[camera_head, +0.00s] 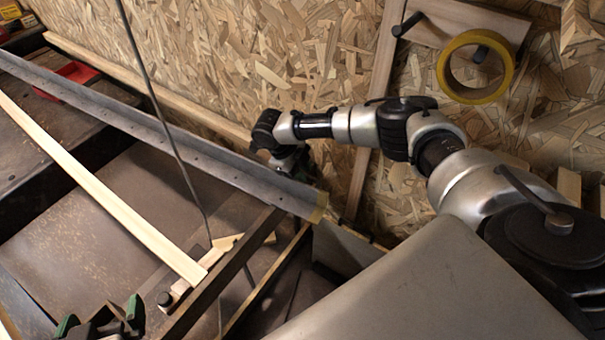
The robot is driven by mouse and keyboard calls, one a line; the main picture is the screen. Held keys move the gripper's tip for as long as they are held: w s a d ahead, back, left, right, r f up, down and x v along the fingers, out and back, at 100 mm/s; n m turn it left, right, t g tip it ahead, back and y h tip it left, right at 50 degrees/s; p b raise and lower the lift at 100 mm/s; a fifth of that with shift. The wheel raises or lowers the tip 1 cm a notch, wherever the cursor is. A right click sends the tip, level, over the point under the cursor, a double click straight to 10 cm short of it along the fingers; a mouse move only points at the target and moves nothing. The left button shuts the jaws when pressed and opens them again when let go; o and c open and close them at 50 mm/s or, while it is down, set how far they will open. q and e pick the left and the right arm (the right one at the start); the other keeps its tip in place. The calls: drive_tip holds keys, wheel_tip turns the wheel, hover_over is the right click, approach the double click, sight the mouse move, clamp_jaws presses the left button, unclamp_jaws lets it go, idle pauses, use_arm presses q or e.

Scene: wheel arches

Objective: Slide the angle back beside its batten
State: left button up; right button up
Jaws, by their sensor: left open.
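The angle (160,132) is a long grey metal profile with small holes. It runs from the upper left down to the middle, and its near end has a yellowish edge. A pale wooden batten (105,195) lies to its left, with a gap between them that is wider toward the near end. My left gripper (101,318) is open at the bottom left, its green fingertips apart with nothing seen between them. It is well away from the angle. My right gripper (292,160) is at the far side of the angle near its end; its fingers are mostly hidden.
Another wooden strip (190,108) runs along the foot of the chipboard wall (240,50). A red object (72,78) lies behind the angle at upper left. A yellow tape roll (445,70) hangs on the wall. A thin dark rod or cable (160,110) crosses in front of the angle.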

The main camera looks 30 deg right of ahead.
drive_tip(key=shift+s+d+f, duration=0.1)
drive_tip(key=shift+d+f, duration=0.05)
drive_tip(key=shift+f, duration=0.25)
use_arm(q)
drive_tip(key=shift+w+d+r+t, duration=0.1)
drive_tip(key=shift+w+r+t, duration=0.15)
drive_tip(key=shift+r+t, duration=0.1)
use_arm(e)
clamp_jaws()
